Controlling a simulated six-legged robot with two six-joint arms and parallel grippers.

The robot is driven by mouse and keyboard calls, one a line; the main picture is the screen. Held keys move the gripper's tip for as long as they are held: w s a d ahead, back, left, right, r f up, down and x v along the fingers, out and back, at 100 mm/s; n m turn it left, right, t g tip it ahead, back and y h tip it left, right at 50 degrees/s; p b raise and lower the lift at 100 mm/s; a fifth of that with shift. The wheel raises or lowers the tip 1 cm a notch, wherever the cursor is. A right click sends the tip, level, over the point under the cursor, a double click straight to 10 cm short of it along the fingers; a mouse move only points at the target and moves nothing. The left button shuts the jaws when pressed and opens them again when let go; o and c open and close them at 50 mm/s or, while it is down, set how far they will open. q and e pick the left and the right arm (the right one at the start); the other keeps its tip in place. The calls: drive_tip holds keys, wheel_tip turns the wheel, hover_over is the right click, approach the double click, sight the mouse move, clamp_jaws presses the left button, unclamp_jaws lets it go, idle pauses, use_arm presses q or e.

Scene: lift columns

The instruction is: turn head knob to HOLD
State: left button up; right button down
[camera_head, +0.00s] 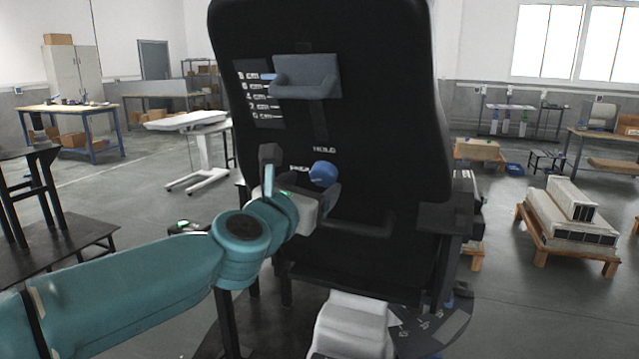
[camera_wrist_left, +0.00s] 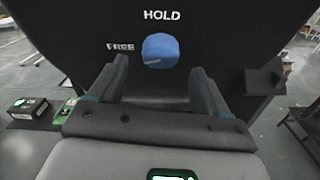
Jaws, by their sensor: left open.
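The blue round head knob (camera_head: 322,173) sits on the front of a large black panel (camera_head: 385,120). In the left wrist view the knob (camera_wrist_left: 160,48) shows just ahead, with a pale mark low on its left side. The word HOLD (camera_wrist_left: 162,15) is printed above it and FREE (camera_wrist_left: 120,47) to its left. My left gripper (camera_head: 306,180) is open in front of the panel. In the left wrist view its two fingers (camera_wrist_left: 160,78) stand apart on either side below the knob, with nothing between them; contact with the knob is not visible. My right gripper is not in view.
A blue-grey holder (camera_head: 306,77) and a printed list (camera_head: 260,95) are higher on the panel. A dark bracket (camera_wrist_left: 262,80) sticks out at its right edge. A pallet with pale boxes (camera_head: 570,215) stands on the floor to the right. A white table (camera_head: 187,121) is behind left.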

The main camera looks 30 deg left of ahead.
sight(321, 178)
use_arm(q)
drive_tip(key=shift+x, duration=2.3)
drive_tip(key=c, duration=1)
